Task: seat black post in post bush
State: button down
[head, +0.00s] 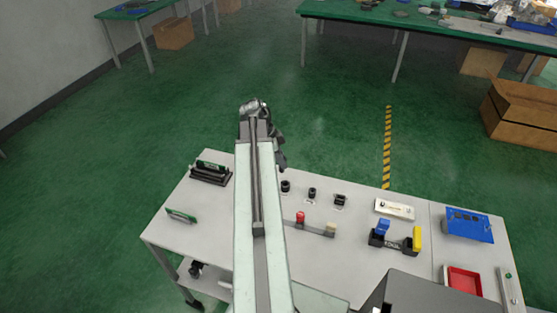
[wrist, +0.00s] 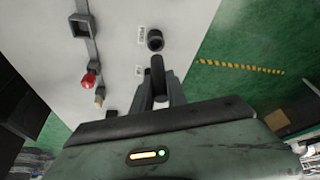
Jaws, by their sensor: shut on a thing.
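My gripper (wrist: 160,82) is shut on a black post (wrist: 157,66), which stands out between the two fingers in the wrist view. A round black bush (wrist: 155,40) with a dark hole sits on the table just beyond the post's tip. The post looks apart from the bush in the picture; its height above the table is hard to tell. In the head view, my arm hides part of the table, and my gripper (head: 279,152) shows only as a dark shape at its far end. Several small black fittings stand there: one (head: 285,186), another (head: 312,193) and a third (head: 339,199).
A bar with a red knob (head: 300,217) and a beige knob (head: 331,229) lies nearer on the table. A black fixture with blue and yellow handles (head: 395,240), a blue panel (head: 467,224) and a red tray (head: 463,280) are right. A black holder (head: 210,172) is left.

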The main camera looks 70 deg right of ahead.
jog(key=shift+s+d, duration=0.3)
jog(key=shift+s, duration=0.3)
jog(key=shift+s+d+f+b, duration=0.1)
jog(key=shift+f+b, duration=0.2)
notch_tip(320, 180, down, 5)
jog(key=b, duration=0.5)
jog(key=shift+f, duration=0.1)
jog(key=shift+f, duration=0.15)
dwell(0.8)
jog(key=shift+f+b, duration=0.35)
jog(key=shift+b, duration=0.25)
jog(key=shift+f+b, duration=1.55)
jog(key=c, duration=1.2)
grip_release()
jog(key=shift+c, duration=0.2)
